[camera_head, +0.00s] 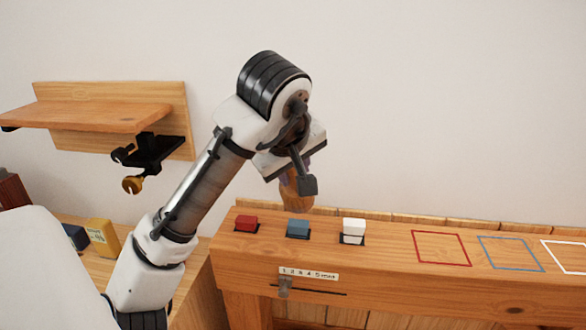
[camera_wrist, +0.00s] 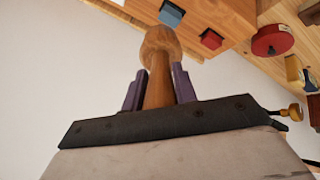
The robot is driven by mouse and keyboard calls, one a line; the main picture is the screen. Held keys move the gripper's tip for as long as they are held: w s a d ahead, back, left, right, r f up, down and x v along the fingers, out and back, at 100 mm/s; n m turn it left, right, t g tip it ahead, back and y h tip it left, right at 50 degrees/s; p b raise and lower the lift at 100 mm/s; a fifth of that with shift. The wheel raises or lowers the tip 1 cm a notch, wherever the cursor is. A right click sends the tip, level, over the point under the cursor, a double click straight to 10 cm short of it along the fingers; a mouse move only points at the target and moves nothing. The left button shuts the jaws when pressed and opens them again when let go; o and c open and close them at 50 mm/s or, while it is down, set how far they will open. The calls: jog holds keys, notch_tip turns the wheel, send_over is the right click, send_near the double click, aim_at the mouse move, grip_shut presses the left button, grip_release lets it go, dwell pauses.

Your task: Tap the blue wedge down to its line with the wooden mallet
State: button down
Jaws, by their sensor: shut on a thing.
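My gripper (camera_head: 291,178) is shut on the wooden mallet (camera_head: 298,196) above the beam. In the wrist view the purple fingers of my gripper (camera_wrist: 158,80) close on the mallet's handle, and its rounded wooden head (camera_wrist: 160,44) points away from the wrist. The blue wedge (camera_head: 298,228) sits in a dark slot in the beam, below the mallet head and apart from it in the head view. It also shows in the wrist view (camera_wrist: 171,14), just beyond the mallet head. I cannot make out the line on the blue wedge.
A red wedge (camera_head: 246,223) and a taller white wedge (camera_head: 353,228) flank the blue one on the beam (camera_head: 390,270). Coloured outlines (camera_head: 441,248) lie to the right. A wall shelf (camera_head: 90,114) with a black clamp (camera_head: 152,151) is at left. Blocks (camera_head: 103,237) stand below it.

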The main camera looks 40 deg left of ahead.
aim_at(294, 201)
dwell(0.5)
jog(key=shift+f, duration=0.4)
notch_tip(294, 201, down, 5)
jog(key=b, duration=0.3)
notch_tip(294, 201, up, 5)
jog(key=p, duration=0.4)
jog(key=shift+r+p, duration=0.2)
jog(key=shift+p, duration=0.2)
jog(key=shift+f, duration=0.1)
